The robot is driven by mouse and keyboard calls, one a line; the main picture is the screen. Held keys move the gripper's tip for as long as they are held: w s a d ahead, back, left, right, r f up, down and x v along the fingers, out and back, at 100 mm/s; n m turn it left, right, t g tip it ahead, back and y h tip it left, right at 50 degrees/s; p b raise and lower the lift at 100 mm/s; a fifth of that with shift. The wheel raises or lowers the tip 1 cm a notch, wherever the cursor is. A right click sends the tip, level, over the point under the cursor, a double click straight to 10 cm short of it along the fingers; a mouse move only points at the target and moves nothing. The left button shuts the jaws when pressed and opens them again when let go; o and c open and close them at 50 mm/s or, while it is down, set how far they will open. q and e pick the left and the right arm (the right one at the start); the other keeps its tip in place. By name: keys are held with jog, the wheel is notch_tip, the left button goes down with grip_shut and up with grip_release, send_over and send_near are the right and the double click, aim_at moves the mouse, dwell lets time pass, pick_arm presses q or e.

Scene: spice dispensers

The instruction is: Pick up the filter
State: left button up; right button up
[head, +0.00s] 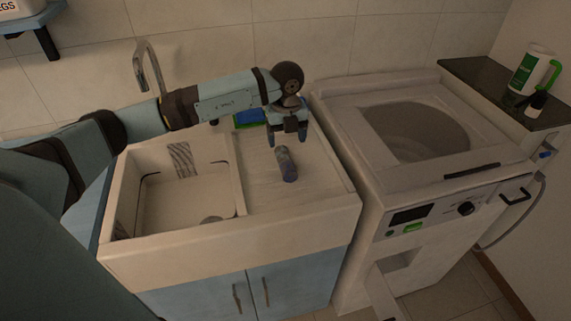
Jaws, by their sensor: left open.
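The filter appears to be the small grey cylinder (287,165) with a darker end, lying on the drainboard (325,178) of the sink unit. My left gripper (287,139) is open, with its fingers pointing down just behind the cylinder. Its fingertips are close to the cylinder's far end; I cannot tell whether they touch it. My right gripper is not in view.
A sink basin (160,215) with a tap (148,65) lies left of the drainboard. A blue and green item (248,118) sits at the back, partly behind my arm. A washing machine (400,185) stands to the right. Bottles (530,70) stand on a dark shelf.

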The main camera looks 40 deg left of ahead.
aim_at(286, 158)
pick_arm(q)
notch_tip(286, 158, down, 9)
jog(key=shift+s+r, duration=0.1)
jog(key=shift+s, duration=0.05)
jog(key=c, duration=1)
